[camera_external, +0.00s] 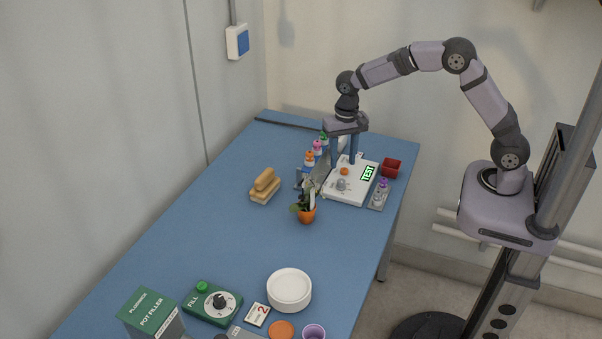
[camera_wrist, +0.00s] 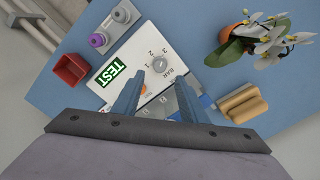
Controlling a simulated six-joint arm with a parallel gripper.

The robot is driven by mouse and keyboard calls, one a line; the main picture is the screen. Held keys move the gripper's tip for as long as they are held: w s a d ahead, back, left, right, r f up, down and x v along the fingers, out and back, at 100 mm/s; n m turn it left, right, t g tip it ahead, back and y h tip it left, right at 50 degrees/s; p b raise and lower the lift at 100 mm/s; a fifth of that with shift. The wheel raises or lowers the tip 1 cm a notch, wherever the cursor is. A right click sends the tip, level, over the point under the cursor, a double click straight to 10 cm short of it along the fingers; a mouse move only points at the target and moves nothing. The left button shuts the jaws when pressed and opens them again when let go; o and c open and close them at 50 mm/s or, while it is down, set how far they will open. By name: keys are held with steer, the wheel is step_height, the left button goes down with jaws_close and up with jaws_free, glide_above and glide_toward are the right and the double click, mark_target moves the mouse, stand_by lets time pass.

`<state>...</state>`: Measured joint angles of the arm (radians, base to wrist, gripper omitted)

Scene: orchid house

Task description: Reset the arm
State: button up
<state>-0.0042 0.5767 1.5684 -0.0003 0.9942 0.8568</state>
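My gripper (camera_external: 343,164) hangs pointing down over the back part of the white TEST device (camera_external: 349,190). Its two blue fingers are apart with nothing between them. In the wrist view my gripper (camera_wrist: 158,81) shows the same gap, with the device's white top (camera_wrist: 146,46) behind it. The device has a lit green TEST display (camera_external: 368,173), a grey knob (camera_external: 341,184) and an orange button (camera_external: 372,171). I cannot tell whether the fingertips touch the device.
A potted white orchid (camera_external: 306,214) stands in front of the device. Bottles with coloured caps (camera_external: 317,147) stand behind-left. A red pot (camera_external: 391,168) is at right, tan blocks (camera_external: 265,186) at left. A green filler unit (camera_external: 212,304) and white plates (camera_external: 289,289) are in front. The table's middle is clear.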

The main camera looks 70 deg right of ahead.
steer(key=s+n, duration=0.9)
steer(key=s, duration=1.5)
steer(key=shift+s+n, duration=0.25)
steer(key=shift+n, duration=0.15)
